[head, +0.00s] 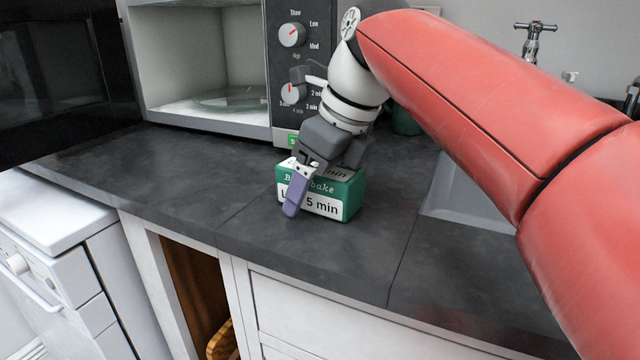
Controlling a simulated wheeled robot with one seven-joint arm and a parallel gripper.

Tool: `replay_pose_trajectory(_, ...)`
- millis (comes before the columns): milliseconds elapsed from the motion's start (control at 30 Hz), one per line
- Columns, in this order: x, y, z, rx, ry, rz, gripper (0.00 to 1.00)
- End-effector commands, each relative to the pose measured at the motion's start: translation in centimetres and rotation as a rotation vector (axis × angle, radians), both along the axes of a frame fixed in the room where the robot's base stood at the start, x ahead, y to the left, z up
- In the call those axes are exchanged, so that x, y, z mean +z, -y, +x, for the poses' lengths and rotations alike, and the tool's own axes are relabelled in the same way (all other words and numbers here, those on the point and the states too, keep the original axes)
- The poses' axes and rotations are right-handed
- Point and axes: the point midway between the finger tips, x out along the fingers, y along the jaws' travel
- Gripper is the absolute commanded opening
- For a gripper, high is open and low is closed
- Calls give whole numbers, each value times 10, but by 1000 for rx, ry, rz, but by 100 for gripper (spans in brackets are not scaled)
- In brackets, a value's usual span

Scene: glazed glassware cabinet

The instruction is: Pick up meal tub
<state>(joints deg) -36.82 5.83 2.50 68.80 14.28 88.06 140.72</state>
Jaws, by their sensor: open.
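The meal tub (326,208) is a small green box with a white label reading "5 min" and part of the word "bake". It sits upright on the dark grey counter, in front of the microwave. My gripper (294,196) is at the tub from above. One purple-tipped finger hangs in front of the tub's near face and hides part of its label. The other finger is hidden, so I cannot tell whether it is behind the tub or whether either finger touches it. The jaws are open.
A microwave (290,70) with its door open stands behind and to the left. A sink (465,190) lies to the right, with a tap (533,42) behind it. The dark counter (180,185) is clear left of the tub. A white appliance (50,215) stands at lower left.

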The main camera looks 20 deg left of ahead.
Motion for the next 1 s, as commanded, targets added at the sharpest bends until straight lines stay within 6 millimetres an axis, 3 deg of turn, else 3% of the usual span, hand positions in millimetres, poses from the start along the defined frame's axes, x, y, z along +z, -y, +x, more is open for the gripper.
replay_pose_trajectory(67, -1, 0, 0, 0, 0, 0, 79)
replay_pose_trajectory(500, 0, 0, 0, 0, 1, 1, 23)
replay_pose_trajectory(800, 2, 0, 0, 0, 1, 1, 23)
replay_pose_trajectory(1000, 18, -1, 1, 1, 2, 2, 23)
